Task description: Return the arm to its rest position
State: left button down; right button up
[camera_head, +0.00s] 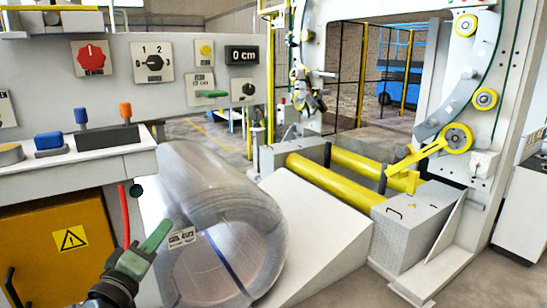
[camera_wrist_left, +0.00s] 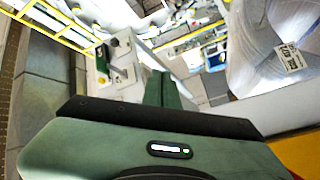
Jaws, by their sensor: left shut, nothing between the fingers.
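My left gripper (camera_head: 166,226) is in the lower left of the head view, its green fingers together with nothing between them. It also shows in the left wrist view (camera_wrist_left: 162,75), fingers shut. It appears in front of a film-wrapped coil (camera_head: 222,192); I cannot tell the exact gap between them. The coil lies on its side against a white ramp and bears a white label (camera_head: 181,237). The coil also shows at the upper right of the left wrist view (camera_wrist_left: 262,30). My right gripper is not in view.
A control panel (camera_head: 120,115) with knobs, a green switch and a "0 cm" display stands at the left, above an orange cabinet (camera_head: 65,232). A white ramp (camera_head: 310,215) leads to yellow rollers (camera_head: 335,188) under a ring-shaped wrapping machine (camera_head: 500,85). Floor shows at the lower right.

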pick_arm(q)
jog(key=s+d+f+m+g, duration=0.1)
jog(key=s+f+m+g, duration=0.2)
jog(key=f, duration=0.5)
jog(key=s+d+f+m+g+y, duration=0.1)
jog(key=s+d+f+g, duration=0.15)
jog(key=s+f, duration=0.4)
jog(key=s+d+f+m+g, duration=0.1)
jog(key=s+f+m+g, duration=0.2)
jog(key=f, duration=0.6)
jog(key=s+a+f+m+g+y, duration=0.15)
jog(key=s+f+g, duration=0.3)
jog(key=s, duration=0.55)
jog(key=s+f+m+g+y, duration=0.1)
jog(key=s+f+m+g, duration=0.15)
jog(key=s+f, duration=0.6)
jog(key=s+f+g, duration=0.1)
jog(key=s+f, duration=0.1)
jog(key=f, duration=1)
jog(key=s+f+g, duration=0.1)
jog(key=s+f, duration=0.1)
jog(key=f, duration=1.1)
jog(key=s+a+f, duration=0.3)
jog(key=s+f, duration=1.2)
jog(key=s, duration=0.1)
jog(key=shift+g, duration=0.35)
